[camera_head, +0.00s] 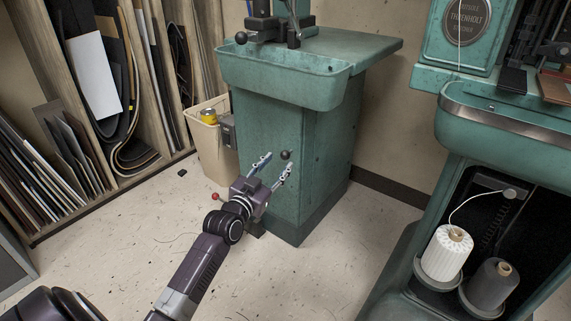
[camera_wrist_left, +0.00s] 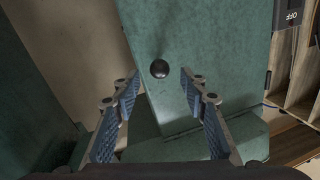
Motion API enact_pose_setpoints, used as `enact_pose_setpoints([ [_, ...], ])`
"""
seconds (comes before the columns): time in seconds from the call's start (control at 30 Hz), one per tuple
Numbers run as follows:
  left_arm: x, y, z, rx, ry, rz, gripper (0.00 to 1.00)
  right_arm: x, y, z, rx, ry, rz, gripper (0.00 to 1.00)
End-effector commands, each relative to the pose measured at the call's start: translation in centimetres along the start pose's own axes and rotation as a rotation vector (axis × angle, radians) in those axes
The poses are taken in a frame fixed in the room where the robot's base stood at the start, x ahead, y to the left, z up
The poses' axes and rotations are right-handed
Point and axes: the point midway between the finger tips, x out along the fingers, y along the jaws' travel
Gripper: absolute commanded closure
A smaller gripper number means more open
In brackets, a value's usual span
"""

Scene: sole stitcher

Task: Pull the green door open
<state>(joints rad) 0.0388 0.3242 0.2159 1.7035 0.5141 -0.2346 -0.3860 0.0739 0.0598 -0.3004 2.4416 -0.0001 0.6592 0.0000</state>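The green door (camera_head: 262,133) is the front face of the green cabinet under the trough and looks shut in the head view. Its round black knob (camera_head: 285,155) stands out from the panel. In the left wrist view the knob (camera_wrist_left: 159,68) lies between the two fingertip lines, in front of the green panel (camera_wrist_left: 205,45). My left gripper (camera_head: 277,161) is open, its fingers pointing at the knob, one to each side. I cannot tell whether the fingertips reach the knob's depth; no contact shows. My right gripper is not in view.
A beige bin (camera_head: 207,150) stands close left of the cabinet. Wooden shelving with sheets (camera_head: 95,85) fills the left. A green stitching machine (camera_head: 455,135) with a white thread spool (camera_head: 447,255) and a dark one stands at right. Floor in front is mostly clear.

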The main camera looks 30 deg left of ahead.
Motion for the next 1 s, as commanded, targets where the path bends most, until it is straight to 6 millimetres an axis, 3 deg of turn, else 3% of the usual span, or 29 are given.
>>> enact_pose_setpoints([
  [0.1,1.9,0.1,0.3,-0.002,0.001,0.0,0.6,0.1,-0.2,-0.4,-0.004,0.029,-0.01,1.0],
  [0.3,3.8,0.1,0.2,-0.001,-0.001,0.001,0.6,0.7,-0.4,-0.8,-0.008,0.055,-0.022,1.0],
  [0.67,4.2,0.1,0.1,-0.001,-0.003,0.001,0.6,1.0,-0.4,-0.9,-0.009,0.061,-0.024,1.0],
  [1.0,4.2,0.1,0.1,-0.001,-0.002,0.001,0.98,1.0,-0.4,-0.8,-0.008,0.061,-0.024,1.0],
])
